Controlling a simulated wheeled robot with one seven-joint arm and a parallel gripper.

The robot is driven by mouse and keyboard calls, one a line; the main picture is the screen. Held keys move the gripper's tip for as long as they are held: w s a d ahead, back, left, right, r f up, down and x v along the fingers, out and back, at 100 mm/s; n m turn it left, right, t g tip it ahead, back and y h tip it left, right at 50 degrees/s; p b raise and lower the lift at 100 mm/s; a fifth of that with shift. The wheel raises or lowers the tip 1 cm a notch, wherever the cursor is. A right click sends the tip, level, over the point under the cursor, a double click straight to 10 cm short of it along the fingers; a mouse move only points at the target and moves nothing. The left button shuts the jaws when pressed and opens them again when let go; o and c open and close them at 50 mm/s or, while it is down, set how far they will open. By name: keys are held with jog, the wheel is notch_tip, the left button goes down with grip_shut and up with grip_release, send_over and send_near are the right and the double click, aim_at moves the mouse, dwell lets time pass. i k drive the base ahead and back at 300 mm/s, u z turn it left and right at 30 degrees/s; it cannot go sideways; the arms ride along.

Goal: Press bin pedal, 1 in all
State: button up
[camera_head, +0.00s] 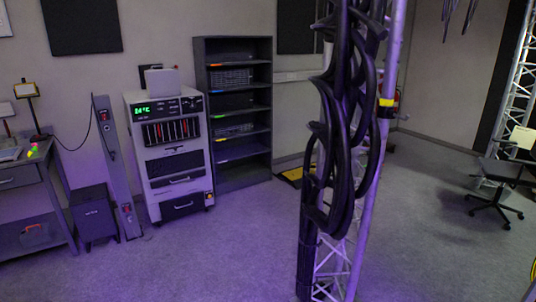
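A dark box-shaped thing (94,216) stands on the floor at the left, between a metal table and a tall narrow post. It may be the bin; it has a small pale label on its front. I cannot make out a pedal on it at this size. My gripper is not in view.
A truss with thick black cables (345,120) stands in the foreground, right of centre. A white equipment cabinet (168,155) and a dark shelf rack (232,110) stand along the wall. A grey table (28,190) is at far left, an office chair (500,180) at right. Open carpet lies between.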

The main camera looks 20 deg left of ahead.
aim_at(102, 240)
jog(key=u, duration=0.95)
jog(key=i, duration=1.35)
jog(key=u, duration=1.1)
jog(key=i, duration=2.4)
jog(key=u, duration=0.65)
jog(key=i, duration=0.65)
jog(key=u, duration=0.05)
